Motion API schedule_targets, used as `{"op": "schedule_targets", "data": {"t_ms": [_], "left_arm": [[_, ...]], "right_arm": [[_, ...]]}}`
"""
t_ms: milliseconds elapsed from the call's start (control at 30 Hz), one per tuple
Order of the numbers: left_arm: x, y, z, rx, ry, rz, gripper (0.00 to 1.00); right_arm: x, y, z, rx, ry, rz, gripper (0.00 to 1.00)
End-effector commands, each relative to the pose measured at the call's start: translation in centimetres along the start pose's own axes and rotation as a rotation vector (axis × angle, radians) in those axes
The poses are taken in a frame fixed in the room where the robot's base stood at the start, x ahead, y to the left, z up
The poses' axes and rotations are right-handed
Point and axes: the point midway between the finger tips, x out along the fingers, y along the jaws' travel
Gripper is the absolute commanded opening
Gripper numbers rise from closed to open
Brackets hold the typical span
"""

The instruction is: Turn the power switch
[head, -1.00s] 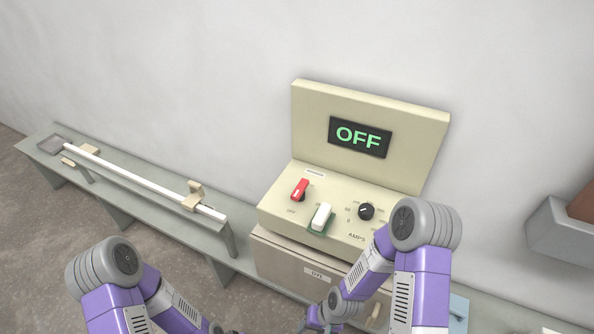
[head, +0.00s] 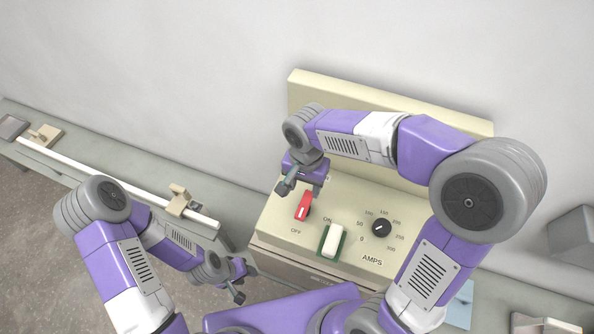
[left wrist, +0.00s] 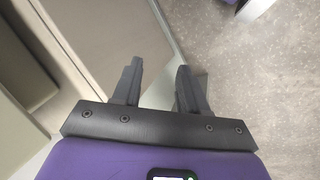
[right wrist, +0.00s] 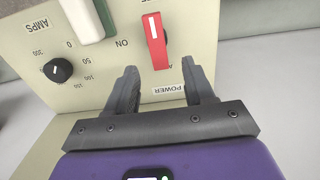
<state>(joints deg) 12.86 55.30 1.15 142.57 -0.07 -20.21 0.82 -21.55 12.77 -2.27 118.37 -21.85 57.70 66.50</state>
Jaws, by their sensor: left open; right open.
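The power switch is a red handle with a white mark (head: 303,207) on the cream control panel (head: 275,221), between the OFF and ON labels. My right gripper (head: 300,188) is open above its far side. In the right wrist view the red switch (right wrist: 155,30) lies just ahead of the open fingers (right wrist: 160,66), roughly in line with the gap. I cannot tell whether they touch it. My left gripper (head: 245,281) is open and empty, low to the left of the panel. The left wrist view shows its fingers (left wrist: 159,66) apart.
A white rocker on a green base (head: 332,241) and a black AMPS dial (head: 382,227) sit right of the switch. My right arm covers the display on the upright back panel (head: 440,118). A bench with a white rod (head: 75,169) runs left.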

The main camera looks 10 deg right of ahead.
Motion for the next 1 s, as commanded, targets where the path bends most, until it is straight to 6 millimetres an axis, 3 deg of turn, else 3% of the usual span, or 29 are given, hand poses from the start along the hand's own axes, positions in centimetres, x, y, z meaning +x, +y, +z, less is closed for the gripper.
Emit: {"op": "schedule_targets", "data": {"t_ms": [133, 533, 900, 1000], "left_arm": [[0.1, -0.1, 0.1, -0.001, -0.004, 0.000, 0.43], [0.8, -0.3, 0.1, -0.001, -0.003, 0.000, 0.43], [0.8, -0.3, 0.1, -0.001, -0.002, 0.000, 0.43], [0.8, -0.3, 0.1, -0.001, -0.002, 0.000, 0.43]], "right_arm": [[1.0, 0.1, 0.1, 0.003, 0.000, 0.004, 0.53], [6.8, 0.1, 0.1, 0.001, -0.001, 0.004, 0.53], [7.4, 0.0, 0.0, 0.001, 0.001, 0.001, 0.53], [7.4, 0.0, 0.0, 0.001, 0.001, 0.001, 0.39]]}}
